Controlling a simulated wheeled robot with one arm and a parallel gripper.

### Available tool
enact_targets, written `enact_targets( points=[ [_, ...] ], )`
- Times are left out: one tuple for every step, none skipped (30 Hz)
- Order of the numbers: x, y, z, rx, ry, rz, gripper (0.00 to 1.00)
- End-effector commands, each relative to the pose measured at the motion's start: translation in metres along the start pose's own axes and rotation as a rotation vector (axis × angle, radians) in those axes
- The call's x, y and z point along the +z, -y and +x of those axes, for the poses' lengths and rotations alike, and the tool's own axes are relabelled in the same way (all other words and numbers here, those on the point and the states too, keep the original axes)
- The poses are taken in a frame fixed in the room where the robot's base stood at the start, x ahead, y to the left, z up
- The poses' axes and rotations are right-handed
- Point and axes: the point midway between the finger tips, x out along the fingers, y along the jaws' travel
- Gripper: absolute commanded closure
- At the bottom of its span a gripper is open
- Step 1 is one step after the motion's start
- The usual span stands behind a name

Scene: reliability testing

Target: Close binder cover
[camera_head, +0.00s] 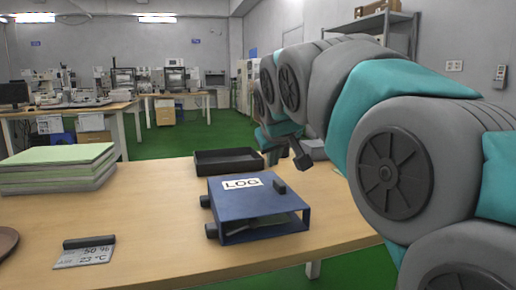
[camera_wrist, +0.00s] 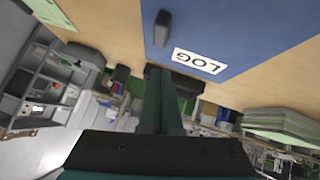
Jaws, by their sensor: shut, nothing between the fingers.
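The blue binder (camera_head: 250,205) lies on the wooden table in the head view. Its cover bears a white LOG label (camera_head: 241,184) and a small dark block (camera_head: 279,187). The cover lies roughly level above the lower part, with a gap on the near side. Dark knobs stick out at its left side. My gripper (camera_head: 302,160) is shut and empty, just behind the binder's far right corner and apart from it. In the wrist view the fingers (camera_wrist: 161,78) point toward the blue cover (camera_wrist: 245,30), which shows upside down.
A black tray (camera_head: 228,161) stands behind the binder. A stack of green and white folders (camera_head: 58,168) is at the left. A temperature display (camera_head: 85,253) and part of a brown plate (camera_head: 6,242) lie nearer. Table around the binder's left is clear.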

Motion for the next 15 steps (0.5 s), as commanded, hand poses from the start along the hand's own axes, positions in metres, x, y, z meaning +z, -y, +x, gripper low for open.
enact_targets(
  points=[
    [0.006,-0.003,0.005,-0.029,0.001,0.030,1.00],
    [0.008,-0.004,0.008,-0.043,0.001,0.044,1.00],
    [0.011,-0.005,0.011,-0.062,0.000,0.064,1.00],
    [0.013,-0.006,0.013,-0.077,0.000,0.078,1.00],
    [0.015,-0.006,0.015,-0.090,-0.001,0.091,1.00],
    [0.017,-0.007,0.017,-0.106,-0.001,0.107,1.00],
    [0.019,-0.008,0.019,-0.117,-0.001,0.118,1.00],
    [0.021,-0.008,0.021,-0.128,-0.001,0.128,1.00],
    [0.022,-0.009,0.023,-0.141,-0.002,0.142,1.00],
    [0.024,-0.009,0.024,-0.150,-0.002,0.151,1.00],
    [0.025,-0.009,0.025,-0.158,-0.001,0.158,1.00],
    [0.026,-0.009,0.026,-0.166,-0.001,0.167,1.00],
    [0.028,-0.009,0.027,-0.172,-0.001,0.173,1.00],
    [0.029,-0.010,0.028,-0.178,-0.001,0.178,1.00],
    [0.029,-0.010,0.029,-0.184,-0.001,0.185,1.00]
  ],
)
